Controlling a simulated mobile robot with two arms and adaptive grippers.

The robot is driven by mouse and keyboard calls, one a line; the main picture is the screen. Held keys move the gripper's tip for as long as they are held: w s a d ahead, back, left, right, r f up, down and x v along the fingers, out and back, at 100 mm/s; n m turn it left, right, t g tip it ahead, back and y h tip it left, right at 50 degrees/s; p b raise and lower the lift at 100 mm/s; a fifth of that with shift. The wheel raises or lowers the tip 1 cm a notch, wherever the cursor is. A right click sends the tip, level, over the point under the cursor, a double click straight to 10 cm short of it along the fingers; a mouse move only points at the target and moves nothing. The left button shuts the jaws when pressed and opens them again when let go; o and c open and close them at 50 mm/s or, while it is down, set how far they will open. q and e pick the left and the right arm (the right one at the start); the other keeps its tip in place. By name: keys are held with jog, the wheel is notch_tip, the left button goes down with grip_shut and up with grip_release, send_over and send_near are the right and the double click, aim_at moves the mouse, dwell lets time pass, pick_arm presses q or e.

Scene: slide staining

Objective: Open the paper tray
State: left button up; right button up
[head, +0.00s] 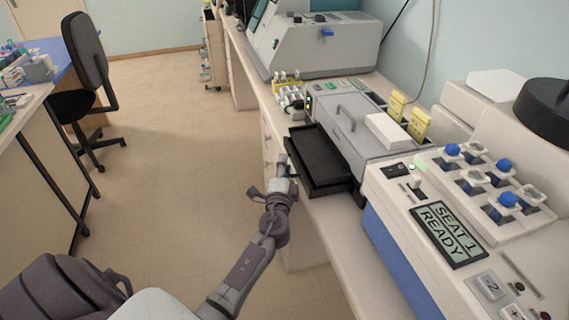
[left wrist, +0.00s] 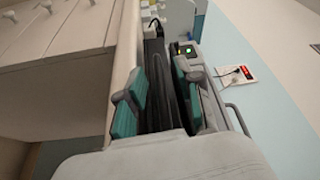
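The black paper tray (head: 318,160) sticks out, pulled open, from the front of the grey machine (head: 350,120) on the bench. It looks empty. My left gripper (head: 284,170) is at the tray's outer front edge. In the left wrist view its two teal-padded fingers (left wrist: 158,100) stand apart, with the dark tray (left wrist: 160,75) showing between and beyond them. I cannot tell whether a finger touches the tray. My right gripper is not in view.
A blue-and-white device (head: 400,230) with a screen reading "SEAT 1 READY" stands right of the tray. A large grey instrument (head: 315,45) stands behind. The floor (head: 170,150) left of the bench is clear up to a dark chair (head: 88,80).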

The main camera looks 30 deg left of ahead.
pick_arm(q)
jog(key=shift+w+a, duration=0.15)
jog(key=shift+w, duration=0.1)
grip_shut()
jog(key=s+a+b, duration=0.1)
jog(key=s+a, duration=0.6)
jog(key=s, duration=0.1)
jog(key=shift+s, duration=0.2)
jog(key=shift+f, duration=0.1)
